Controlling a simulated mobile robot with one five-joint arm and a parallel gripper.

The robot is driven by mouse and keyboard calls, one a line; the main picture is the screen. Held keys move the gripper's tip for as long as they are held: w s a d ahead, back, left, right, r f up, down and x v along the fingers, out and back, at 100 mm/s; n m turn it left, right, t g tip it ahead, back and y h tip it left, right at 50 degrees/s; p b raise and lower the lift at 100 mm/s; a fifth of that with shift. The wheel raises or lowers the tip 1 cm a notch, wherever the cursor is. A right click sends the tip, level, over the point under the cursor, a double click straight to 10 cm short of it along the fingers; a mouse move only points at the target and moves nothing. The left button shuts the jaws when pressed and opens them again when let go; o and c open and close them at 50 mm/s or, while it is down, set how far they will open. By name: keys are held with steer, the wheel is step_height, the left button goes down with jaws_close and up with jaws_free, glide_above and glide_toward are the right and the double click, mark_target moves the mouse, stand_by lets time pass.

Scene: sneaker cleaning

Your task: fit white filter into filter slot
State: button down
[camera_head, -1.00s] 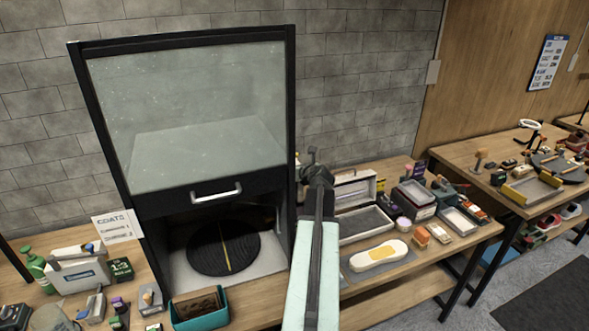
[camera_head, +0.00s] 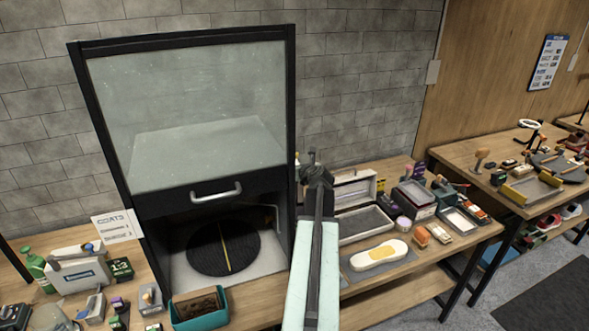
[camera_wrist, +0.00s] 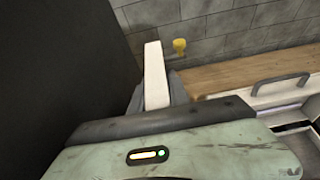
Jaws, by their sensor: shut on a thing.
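In the wrist view, my gripper (camera_wrist: 156,92) is shut on a narrow white slab, the white filter (camera_wrist: 154,66), which stands up between its grey fingers. In the head view, my gripper (camera_head: 312,160) is beside the right side of the black booth (camera_head: 290,130), above the back of the bench. The filter cannot be made out there. The booth's dark side (camera_wrist: 60,70) fills the left of the wrist view, close to the filter. I cannot make out the filter slot in either view.
A yellow knob-like thing (camera_wrist: 180,46) shows near the wall, just right of the filter. An open white case (camera_head: 362,222) stands right of my arm. A teal bin (camera_head: 200,318) sits in front of the booth.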

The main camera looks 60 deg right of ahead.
mark_target(301, 186)
steer(key=shift+f+b, duration=3.5)
steer(key=c, duration=1.2)
jaws_free()
steer(key=shift+o, duration=0.2)
steer(key=shift+s, duration=0.1)
steer(key=p+v, duration=0.3)
steer(key=v, duration=0.5)
steer(key=shift+d, duration=0.1)
